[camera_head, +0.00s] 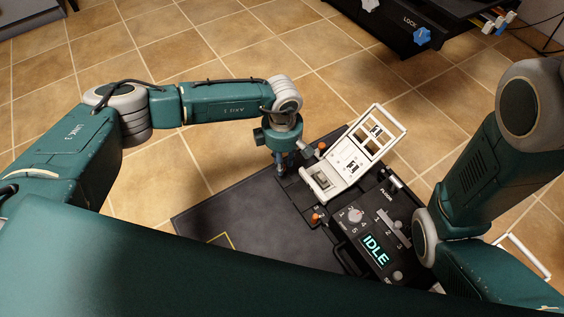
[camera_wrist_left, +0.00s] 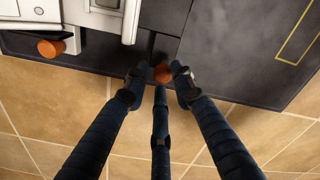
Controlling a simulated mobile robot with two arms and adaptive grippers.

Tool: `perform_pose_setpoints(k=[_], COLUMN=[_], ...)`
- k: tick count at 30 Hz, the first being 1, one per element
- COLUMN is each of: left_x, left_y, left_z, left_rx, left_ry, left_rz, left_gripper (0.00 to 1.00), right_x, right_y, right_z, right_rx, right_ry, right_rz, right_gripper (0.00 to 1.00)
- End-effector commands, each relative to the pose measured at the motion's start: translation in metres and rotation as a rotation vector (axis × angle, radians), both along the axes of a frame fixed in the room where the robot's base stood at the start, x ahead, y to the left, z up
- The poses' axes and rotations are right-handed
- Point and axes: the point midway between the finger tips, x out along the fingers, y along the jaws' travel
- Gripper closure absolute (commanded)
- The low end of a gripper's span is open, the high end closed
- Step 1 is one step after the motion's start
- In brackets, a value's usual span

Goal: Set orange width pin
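The white hinged frame unit (camera_head: 349,164) stands on the black panel, with orange knobs beside it at its far side (camera_head: 321,146) and near side (camera_head: 316,218). My left gripper (camera_head: 281,168) is low over the panel's far edge, left of the white unit. In the left wrist view, an orange round pin (camera_wrist_left: 162,73) lies between the tips of my left gripper (camera_wrist_left: 159,82). A small gap shows on its left; contact on its right is unclear. The far-side knob also shows in the left wrist view (camera_wrist_left: 50,48). My right gripper is out of view.
The panel carries a lit IDLE display (camera_head: 375,249), a numbered dial (camera_head: 356,215) and other controls. Its left part (camera_head: 240,205) is bare and dark, with a yellow line. A dark bench with a blue knob (camera_head: 422,36) stands at the back right.

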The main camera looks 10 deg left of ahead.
Motion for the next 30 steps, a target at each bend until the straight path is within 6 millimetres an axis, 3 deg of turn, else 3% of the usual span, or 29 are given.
perform_pose_setpoints(k=[13, 24, 30], left_x=[0.000, 0.000, 0.000], left_y=[0.000, 0.000, 0.001], left_z=[0.007, 0.080, 0.109], left_rx=[0.000, 0.000, 0.001], left_ry=[-0.001, -0.003, 0.000], left_rz=[0.000, -0.002, 0.000], left_gripper=[0.63, 0.63, 0.63], right_x=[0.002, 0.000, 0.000], right_y=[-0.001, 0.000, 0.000], right_z=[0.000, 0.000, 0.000], right_rx=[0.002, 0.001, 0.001], right_ry=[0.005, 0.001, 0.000], right_rz=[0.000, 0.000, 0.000], right_gripper=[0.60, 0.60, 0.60])
